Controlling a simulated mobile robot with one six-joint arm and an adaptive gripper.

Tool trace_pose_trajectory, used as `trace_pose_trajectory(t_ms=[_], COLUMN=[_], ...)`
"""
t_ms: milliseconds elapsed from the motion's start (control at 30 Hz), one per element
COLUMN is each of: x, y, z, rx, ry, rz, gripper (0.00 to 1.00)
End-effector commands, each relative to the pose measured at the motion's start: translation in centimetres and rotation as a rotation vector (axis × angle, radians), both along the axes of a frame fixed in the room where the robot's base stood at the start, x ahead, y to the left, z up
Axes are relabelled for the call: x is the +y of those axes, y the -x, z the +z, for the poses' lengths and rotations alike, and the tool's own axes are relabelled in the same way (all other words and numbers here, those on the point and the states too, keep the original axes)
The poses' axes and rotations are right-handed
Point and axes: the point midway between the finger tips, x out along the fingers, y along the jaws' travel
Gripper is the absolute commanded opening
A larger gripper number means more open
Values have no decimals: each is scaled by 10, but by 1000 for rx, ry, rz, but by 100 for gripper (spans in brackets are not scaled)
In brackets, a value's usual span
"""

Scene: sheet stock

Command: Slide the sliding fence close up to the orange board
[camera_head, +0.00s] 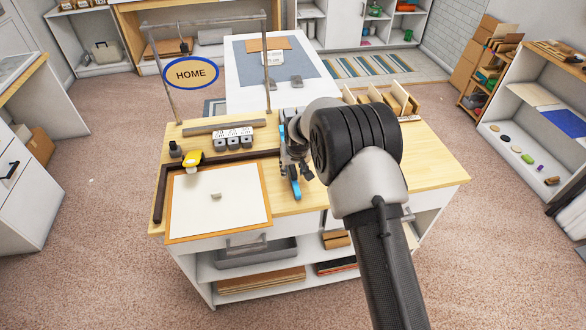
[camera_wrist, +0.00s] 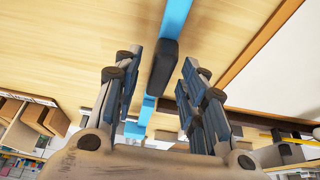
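The orange board (camera_head: 268,213) lies flat at the front left of the worktop, mostly covered by a white sheet (camera_head: 232,212). Its edge also shows at the right of the wrist view (camera_wrist: 262,55). The sliding fence (camera_head: 295,188) is a light blue bar standing apart to the right of the board, with bare wood between them. In the wrist view the blue bar (camera_wrist: 175,17) carries a dark block (camera_wrist: 163,65). My gripper (camera_wrist: 160,62) is open, with a finger on either side of this block and visible gaps. My gripper (camera_head: 293,158) partly hides the fence in the head view.
A dark brown rail (camera_head: 160,192) runs along the board's left and back sides. A yellow-topped tool (camera_head: 192,158) stands by the back rail, and a small grey piece (camera_head: 215,196) lies on the sheet. Grey blocks (camera_head: 233,141) stand behind. A rack (camera_head: 395,100) stands back right.

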Motion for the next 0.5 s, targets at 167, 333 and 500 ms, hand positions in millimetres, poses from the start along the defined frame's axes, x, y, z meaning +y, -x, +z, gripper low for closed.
trace_pose_trajectory(t_ms=[167, 333, 500], x=[0, 0, 0], y=[0, 0, 0], z=[0, 0, 0], rx=[0, 0, 0], ry=[0, 0, 0], rz=[0, 0, 0], gripper=[38, 32, 20])
